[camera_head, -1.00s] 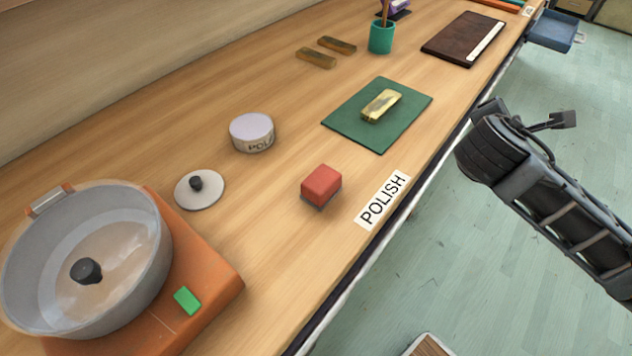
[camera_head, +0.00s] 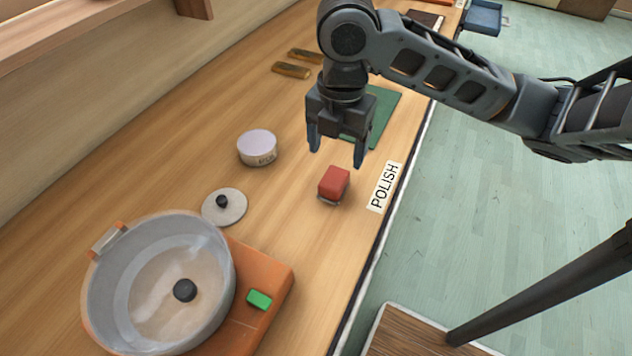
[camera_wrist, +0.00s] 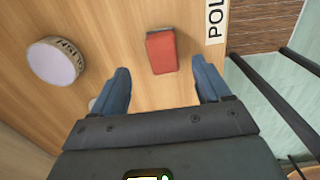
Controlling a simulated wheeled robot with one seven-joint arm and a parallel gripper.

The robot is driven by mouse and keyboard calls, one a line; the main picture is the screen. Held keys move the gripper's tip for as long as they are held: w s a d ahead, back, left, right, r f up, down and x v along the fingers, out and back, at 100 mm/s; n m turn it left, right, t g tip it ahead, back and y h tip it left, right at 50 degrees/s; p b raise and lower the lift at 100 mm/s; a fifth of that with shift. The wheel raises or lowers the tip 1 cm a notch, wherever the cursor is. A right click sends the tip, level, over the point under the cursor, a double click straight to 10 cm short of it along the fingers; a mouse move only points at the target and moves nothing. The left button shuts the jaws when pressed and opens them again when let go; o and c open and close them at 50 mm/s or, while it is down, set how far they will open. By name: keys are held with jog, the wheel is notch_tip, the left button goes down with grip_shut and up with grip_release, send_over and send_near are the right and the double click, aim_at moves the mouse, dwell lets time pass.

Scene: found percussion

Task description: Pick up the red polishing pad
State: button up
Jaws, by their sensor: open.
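The red polishing pad (camera_head: 334,182) is a small red block with a grey underside. It lies on the wooden bench beside the POLISH label (camera_head: 384,187). My gripper (camera_head: 337,158) is open and empty, pointing down above the bench, just beyond the pad in the head view. In the wrist view the pad (camera_wrist: 162,51) lies ahead of the open fingers (camera_wrist: 163,85), roughly centred between them. Nothing covers the pad in either view.
A round tin (camera_head: 257,148) and a white lid with a black knob (camera_head: 225,207) lie left of the pad. A large pan (camera_head: 160,285) sits on an orange base at the front. A green mat (camera_head: 381,115) is partly hidden behind my arm.

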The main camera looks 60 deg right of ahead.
aim_at(334, 177)
jog(key=shift+a+f, duration=0.2)
jog(key=f, duration=0.3)
jog(key=f+b, duration=0.1)
jog(key=f, duration=0.3)
jog(key=shift+s+a+f, duration=0.1)
jog(key=shift+a+f, duration=0.05)
jog(key=shift+a, duration=0.05)
jog(key=shift+c, duration=0.2)
jog(key=c, duration=1)
